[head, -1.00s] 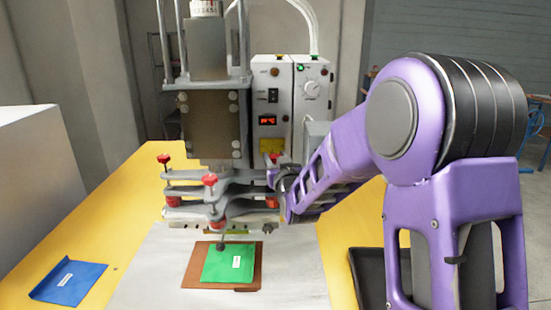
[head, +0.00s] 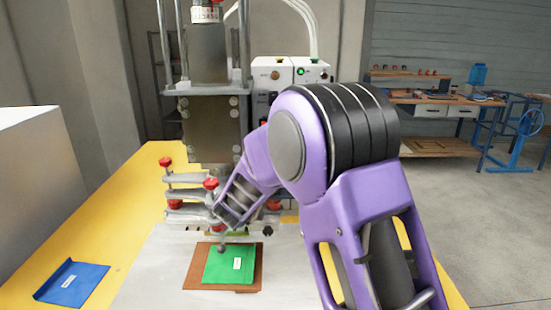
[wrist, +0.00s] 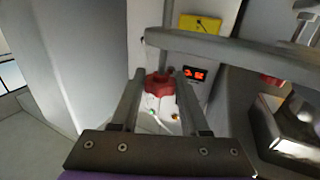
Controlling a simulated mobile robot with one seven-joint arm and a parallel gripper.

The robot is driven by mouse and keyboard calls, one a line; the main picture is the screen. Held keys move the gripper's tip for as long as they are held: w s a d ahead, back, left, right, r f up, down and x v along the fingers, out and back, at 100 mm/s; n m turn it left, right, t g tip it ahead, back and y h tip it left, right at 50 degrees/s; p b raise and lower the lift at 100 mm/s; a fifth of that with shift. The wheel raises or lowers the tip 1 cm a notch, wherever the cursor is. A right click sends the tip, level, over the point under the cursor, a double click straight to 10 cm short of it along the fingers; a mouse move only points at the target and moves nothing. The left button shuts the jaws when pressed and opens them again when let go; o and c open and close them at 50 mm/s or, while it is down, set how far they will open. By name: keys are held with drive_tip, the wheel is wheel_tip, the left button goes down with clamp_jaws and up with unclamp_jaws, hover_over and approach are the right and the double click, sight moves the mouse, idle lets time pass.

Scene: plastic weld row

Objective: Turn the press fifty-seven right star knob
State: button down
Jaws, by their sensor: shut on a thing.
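My gripper (wrist: 160,77) is shut on a red star knob (wrist: 160,85) in the wrist view, with one finger along each side of it. The press (head: 209,128) stands at the centre left of the head view. Its clamp plates carry several red knobs, such as one at the front (head: 211,183) and one at the back left (head: 165,162). How far the knob is turned cannot be told.
A control box (head: 271,75) with a red display (wrist: 194,73) stands behind the press. A green pouch (head: 229,264) lies on a brown mat (head: 195,275) in front. A blue pouch (head: 72,284) lies on the yellow table (head: 130,205). A grey bar (wrist: 230,50) crosses close by.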

drive_tip(key=shift+r+m+h, duration=0.1)
drive_tip(key=shift+m+h, duration=0.3)
drive_tip(key=shift+h, duration=0.1)
drive_tip(key=shift+c, duration=2.1)
unclamp_jaws()
drive_tip(key=v, duration=1.7)
drive_tip(key=shift+r+p, duration=0.2)
drive_tip(key=shift+p, duration=0.25)
drive_tip(key=shift+s+a, duration=0.1)
